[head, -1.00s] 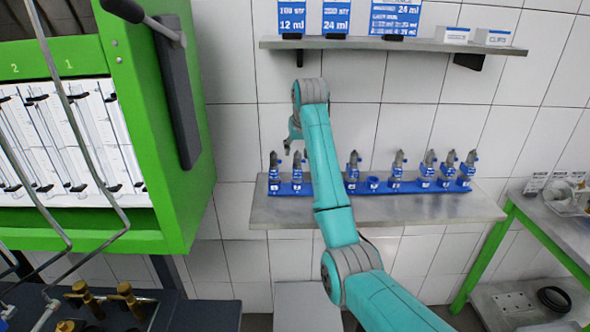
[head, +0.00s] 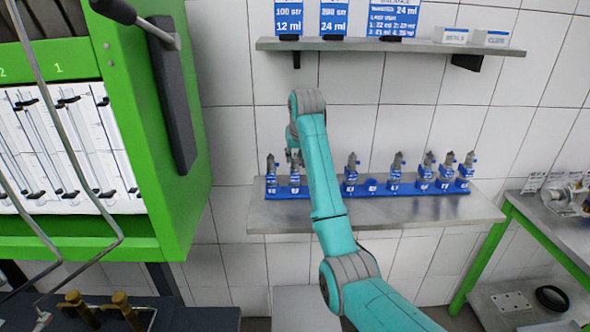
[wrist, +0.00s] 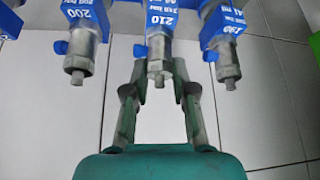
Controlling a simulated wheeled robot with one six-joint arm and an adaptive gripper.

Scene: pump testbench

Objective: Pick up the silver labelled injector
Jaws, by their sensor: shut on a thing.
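Several silver injectors with blue labels stand upright in a row on a blue rack (head: 408,189). My gripper (head: 293,154) is at the second injector from the left (head: 294,181). In the wrist view, my gripper's two fingers (wrist: 160,68) are on either side of the middle injector (wrist: 159,52), whose blue label reads 210. They are closed on its silver end. The injector labelled 200 (wrist: 81,50) is to its left, and another with a hard-to-read label (wrist: 228,62) is to its right. Both are clear of the fingers.
The rack sits on a grey metal shelf (head: 400,215) against a tiled wall. A second shelf (head: 350,44) with signs and small boxes is above. A green machine cabinet (head: 190,215) stands at left, and a green-legged table (head: 485,255) at right.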

